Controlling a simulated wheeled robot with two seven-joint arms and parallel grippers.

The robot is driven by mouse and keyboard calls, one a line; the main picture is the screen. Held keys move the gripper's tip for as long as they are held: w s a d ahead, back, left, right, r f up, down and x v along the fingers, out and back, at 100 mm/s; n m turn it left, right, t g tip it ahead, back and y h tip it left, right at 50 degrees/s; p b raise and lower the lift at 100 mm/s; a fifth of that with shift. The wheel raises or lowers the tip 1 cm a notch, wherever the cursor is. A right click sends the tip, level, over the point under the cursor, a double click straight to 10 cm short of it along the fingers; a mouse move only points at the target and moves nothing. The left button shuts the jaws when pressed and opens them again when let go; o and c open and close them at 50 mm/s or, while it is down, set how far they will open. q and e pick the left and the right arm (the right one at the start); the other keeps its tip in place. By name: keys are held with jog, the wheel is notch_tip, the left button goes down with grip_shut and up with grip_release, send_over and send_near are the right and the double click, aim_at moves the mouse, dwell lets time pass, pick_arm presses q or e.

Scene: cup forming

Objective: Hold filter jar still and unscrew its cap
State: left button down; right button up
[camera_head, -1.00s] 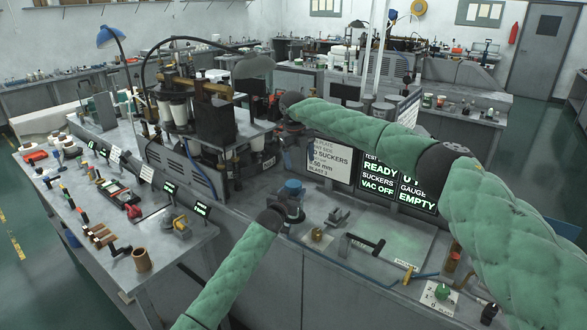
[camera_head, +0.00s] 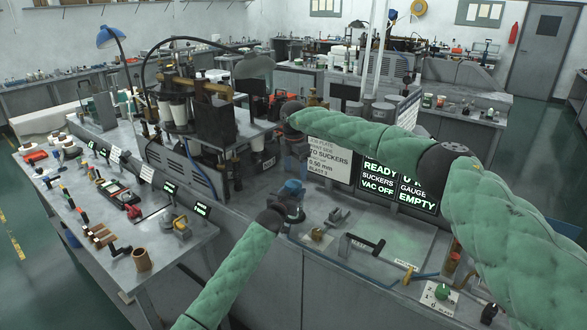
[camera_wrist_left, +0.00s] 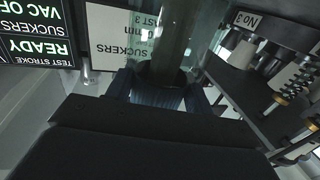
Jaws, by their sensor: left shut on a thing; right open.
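The filter jar stands by the front edge of the machine's upper deck. In the head view its blue part (camera_head: 293,187) shows just above my left gripper (camera_head: 287,208), which is small and partly hidden by its wrist. In the left wrist view, which is upside down, the fingers of my left gripper (camera_wrist_left: 158,92) are shut around a ribbed dark-blue part, with a clear cylinder (camera_wrist_left: 174,42) beyond it. My right gripper (camera_head: 298,150) points down from its wrist above the jar, open and apart from it; its fingertips are hard to make out.
A sign board (camera_head: 330,160) and green-lettered display (camera_head: 400,185) stand behind right. A rotary machine with white cups (camera_head: 178,110) is to the left. A lower tray with a black handle (camera_head: 366,243) and a green knob (camera_head: 442,291) lie right.

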aim_at(294, 183)
jog(key=m, duration=0.4)
jog(key=shift+a, duration=0.25)
jog(key=m, duration=0.5)
jog(key=shift+a+m, duration=0.1)
jog(key=shift+m, duration=0.3)
jog(key=shift+f, duration=4)
jog(key=c, duration=1)
jog(key=shift+o, duration=0.2)
jog(key=shift+w+n, duration=0.15)
jog(key=shift+n, duration=1.45)
jog(key=o, duration=1)
jog(key=shift+o, duration=0.2)
